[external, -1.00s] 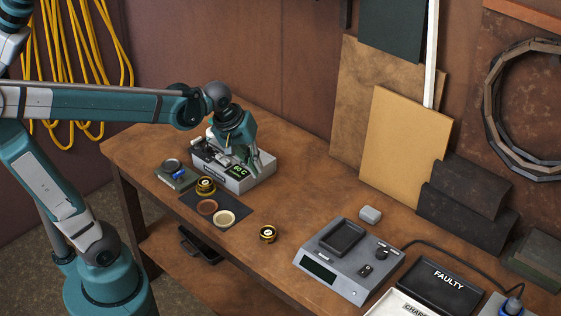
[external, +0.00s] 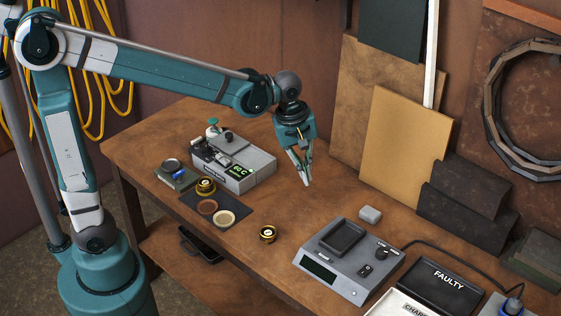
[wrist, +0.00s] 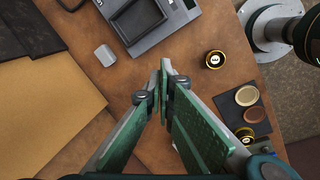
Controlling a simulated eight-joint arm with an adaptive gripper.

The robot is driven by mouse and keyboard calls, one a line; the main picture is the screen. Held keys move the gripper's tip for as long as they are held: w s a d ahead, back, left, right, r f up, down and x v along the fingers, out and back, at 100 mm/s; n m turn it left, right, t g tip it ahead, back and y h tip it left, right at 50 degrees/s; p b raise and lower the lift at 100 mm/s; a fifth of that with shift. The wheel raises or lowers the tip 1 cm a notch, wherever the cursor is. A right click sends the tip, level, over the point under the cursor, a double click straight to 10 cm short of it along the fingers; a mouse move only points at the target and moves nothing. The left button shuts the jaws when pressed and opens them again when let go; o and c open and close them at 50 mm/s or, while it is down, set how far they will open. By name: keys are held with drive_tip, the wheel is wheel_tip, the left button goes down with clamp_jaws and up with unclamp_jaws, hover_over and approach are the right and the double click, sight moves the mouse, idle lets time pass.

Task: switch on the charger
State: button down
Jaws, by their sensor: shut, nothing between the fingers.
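The charger (external: 319,262) is a grey box on the bench at the lower middle of the external view, with an empty dark bay, a dark blank display, a round knob (external: 381,254) and a black rocker switch (external: 365,270). Part of the charger shows at the top of the wrist view (wrist: 173,22). My gripper (external: 306,184) hangs above the bench, behind and left of the charger, touching nothing. Its fingers are shut and empty, and they also fill the lower middle of the wrist view (wrist: 163,66).
A small grey block (external: 370,214) sits behind the charger. A black FAULTY tray (external: 440,287) and a white tray (external: 388,305) lie to its right. A grey tester box (external: 238,177) with a lit green display stands far left. A brass weight (external: 268,234) sits left of the charger.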

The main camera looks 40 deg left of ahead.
drive_tip(key=d+n+g+p, duration=0.2)
drive_tip(key=d+n+p, duration=0.25)
drive_tip(key=d, duration=1.05)
drive_tip(key=n+g+y+p, duration=0.1)
drive_tip(key=n+p, duration=0.2)
drive_tip(key=p, duration=0.1)
hover_over(364, 276)
drive_tip(key=w, duration=0.2)
wheel_tip(364, 276, down, 4)
drive_tip(key=shift+s+d+m, duration=0.1)
drive_tip(key=shift+s+m, duration=0.05)
drive_tip(key=shift+m, duration=0.1)
drive_tip(key=shift+f, duration=0.2)
drive_tip(key=f, duration=0.4)
drive_tip(key=s+f, duration=0.1)
drive_tip(key=f, duration=0.8)
drive_tip(key=shift+s+f, duration=0.3)
drive_tip(key=shift+s, duration=0.05)
drive_tip(key=shift+f, duration=0.1)
drive_tip(key=shift+s+f+t+b, duration=0.2)
drive_tip(key=shift+f+t+b, duration=0.2)
drive_tip(key=shift+b, duration=0.15)
drive_tip(key=shift+r, duration=0.1)
drive_tip(key=shift+w, duration=0.25)
